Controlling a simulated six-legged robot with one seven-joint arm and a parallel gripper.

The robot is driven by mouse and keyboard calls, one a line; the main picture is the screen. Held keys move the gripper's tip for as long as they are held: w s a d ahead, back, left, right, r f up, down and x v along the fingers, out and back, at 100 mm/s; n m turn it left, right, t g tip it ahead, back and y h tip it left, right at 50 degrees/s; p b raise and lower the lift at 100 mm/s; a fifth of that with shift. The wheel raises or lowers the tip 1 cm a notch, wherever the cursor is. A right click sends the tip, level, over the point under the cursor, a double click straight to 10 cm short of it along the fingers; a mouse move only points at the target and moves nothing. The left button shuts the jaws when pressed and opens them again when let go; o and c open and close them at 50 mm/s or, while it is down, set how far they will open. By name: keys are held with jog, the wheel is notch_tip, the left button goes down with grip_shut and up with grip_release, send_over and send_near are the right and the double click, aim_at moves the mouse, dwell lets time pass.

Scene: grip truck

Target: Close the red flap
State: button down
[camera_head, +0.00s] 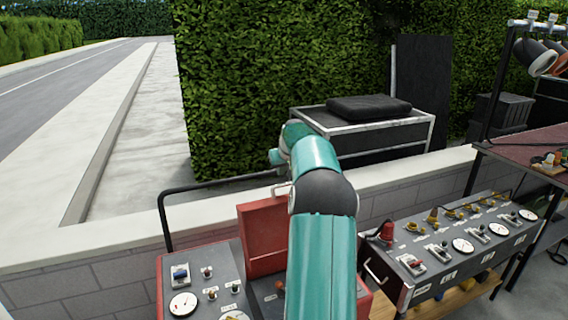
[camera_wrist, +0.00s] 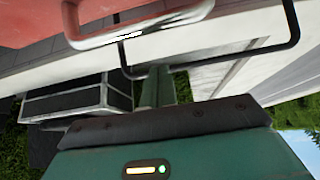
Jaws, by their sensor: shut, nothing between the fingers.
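The red flap (camera_head: 262,238) stands open, roughly upright, at the back of a red-sided control box in the camera_head view. A pale metal handle (camera_head: 281,189) is at its top edge. My arm covers the flap's right part. In the wrist view the red flap (camera_wrist: 35,32) fills the upper left, with its handle (camera_wrist: 135,30) close by. My gripper (camera_wrist: 158,72) is shut and empty, below the handle in that picture. I see a gap between them there, but cannot judge the depth. In the camera_head view my gripper is mostly hidden by the arm.
A control panel with gauges (camera_head: 462,245) stands to the right of the box. A black bent rail (camera_head: 165,215) rises behind the box's left side. A low wall (camera_head: 100,240) runs behind. A metal-framed black case (camera_head: 375,135) stands beyond it.

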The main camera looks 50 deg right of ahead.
jog(key=s, duration=0.1)
jog(key=s+a, duration=0.2)
jog(key=shift+s+a+f, duration=0.1)
jog(key=shift+s+f, duration=0.1)
jog(key=shift+f, duration=0.15)
jog(key=shift+w, duration=0.1)
